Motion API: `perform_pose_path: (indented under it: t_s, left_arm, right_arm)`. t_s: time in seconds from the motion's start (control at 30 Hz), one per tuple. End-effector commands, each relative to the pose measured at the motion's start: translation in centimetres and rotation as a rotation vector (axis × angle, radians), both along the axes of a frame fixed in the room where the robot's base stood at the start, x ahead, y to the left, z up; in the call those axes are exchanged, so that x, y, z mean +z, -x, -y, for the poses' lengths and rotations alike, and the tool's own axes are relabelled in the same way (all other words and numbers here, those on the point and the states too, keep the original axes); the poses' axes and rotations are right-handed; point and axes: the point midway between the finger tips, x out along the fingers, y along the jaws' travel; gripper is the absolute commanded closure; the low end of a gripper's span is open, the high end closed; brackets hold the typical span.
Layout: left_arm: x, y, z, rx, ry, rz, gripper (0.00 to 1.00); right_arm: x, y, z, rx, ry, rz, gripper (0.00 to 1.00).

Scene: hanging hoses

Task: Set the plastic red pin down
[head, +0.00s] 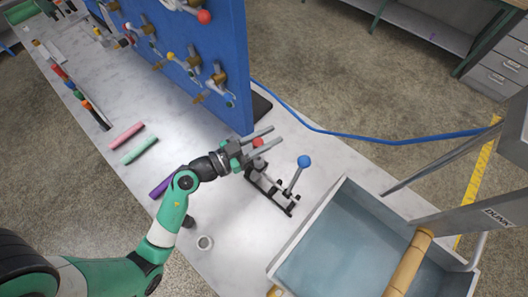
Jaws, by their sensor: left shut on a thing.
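My left gripper (278,134) reaches in from the left over the table, near the corner of the blue board. A small red thing (258,142), which looks like the plastic red pin, shows between its two fingers, and the gripper is shut on it. Most of the pin is hidden by the fingers. The gripper is over or just behind a black metal fixture with a blue-ball lever (304,161). I cannot tell whether the pin touches the fixture. My right gripper is not in view.
The blue board (215,60) with several valves stands on the grey table. A grey-walled bin (345,190) stands at the right. A blue hose (330,131) trails rightward.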

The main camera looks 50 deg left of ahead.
Motion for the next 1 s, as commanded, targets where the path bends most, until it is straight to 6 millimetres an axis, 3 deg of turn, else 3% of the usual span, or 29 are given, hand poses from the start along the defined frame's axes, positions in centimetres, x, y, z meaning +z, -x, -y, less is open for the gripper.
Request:
perform_pose_path:
  t_s: [0.03,0.23,0.37,0.53,1.0]
  left_arm:
    - [-2.0,0.0,0.0,0.001,0.000,-0.001,1.00]
    - [-2.8,0.0,0.0,0.001,0.000,0.000,1.00]
    - [-5.6,0.0,0.0,0.000,0.000,-0.001,1.00]
    - [-6.9,0.0,0.0,0.001,0.000,-0.002,1.00]
    - [-7.6,0.0,0.0,0.001,0.000,-0.003,1.00]
  right_arm:
    - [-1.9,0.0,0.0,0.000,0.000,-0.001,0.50]
    - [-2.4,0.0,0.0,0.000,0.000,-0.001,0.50]
    - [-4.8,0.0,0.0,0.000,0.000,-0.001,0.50]
    - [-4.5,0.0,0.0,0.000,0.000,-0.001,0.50]
    - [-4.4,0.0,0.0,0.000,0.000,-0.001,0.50]
